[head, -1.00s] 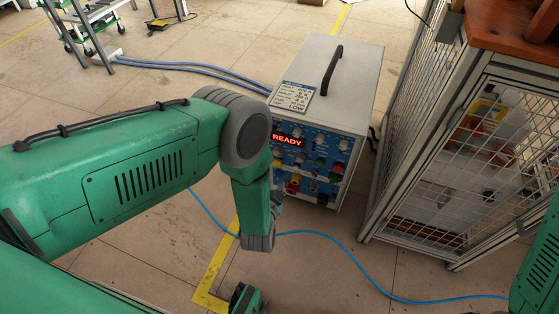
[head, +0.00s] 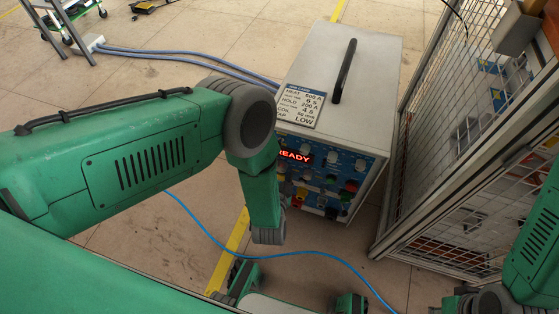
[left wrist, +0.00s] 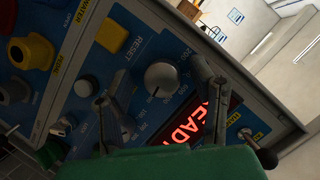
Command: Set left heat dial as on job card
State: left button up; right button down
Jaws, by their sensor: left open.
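The heater (head: 352,68) is a grey box with a black top handle and a blue front panel (head: 318,172). The job card (head: 301,103) lies on its top; I read HEAT 600 A, 6 s, HOLD 200 A, 4 s and TAP LOW. The red display (head: 295,155) says READY. My left forearm hides the panel's left part and my left gripper in the head view. In the left wrist view my left gripper (left wrist: 152,84) is open, its fingers either side of a round grey dial (left wrist: 162,79). Contact cannot be told. Its label is unclear.
A yellow button (left wrist: 112,34) marked RESET and another knob (left wrist: 126,128) are near the dial. A mesh cage (head: 450,170) stands right of the heater. A blue cable (head: 300,254) crosses the floor in front, and hoses (head: 180,60) run behind on the left.

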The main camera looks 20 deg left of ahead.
pick_arm(q)
jog(key=shift+a, duration=0.2)
jog(key=shift+d+r, duration=0.1)
jog(key=shift+d, duration=0.3)
jog(key=c, duration=1.1)
jog(key=shift+a+n, duration=0.2)
jog(key=shift+n, duration=0.1)
jog(key=shift+n+h+p, duration=0.8)
jog(key=shift+n+p, duration=0.2)
jog(key=shift+n, duration=0.1)
jog(key=shift+n+g+h+p, duration=0.35)
jog(key=shift+n+h, duration=0.25)
jog(key=shift+n, duration=0.3)
jog(key=n+h, duration=0.2)
jog(key=n, duration=0.1)
jog(key=shift+a, duration=0.1)
jog(key=shift+n+h, duration=1)
jog(key=shift+n, duration=0.8)
pick_arm(e)
jog(key=shift+r, duration=1.15)
pick_arm(q)
jog(key=shift+t, duration=0.45)
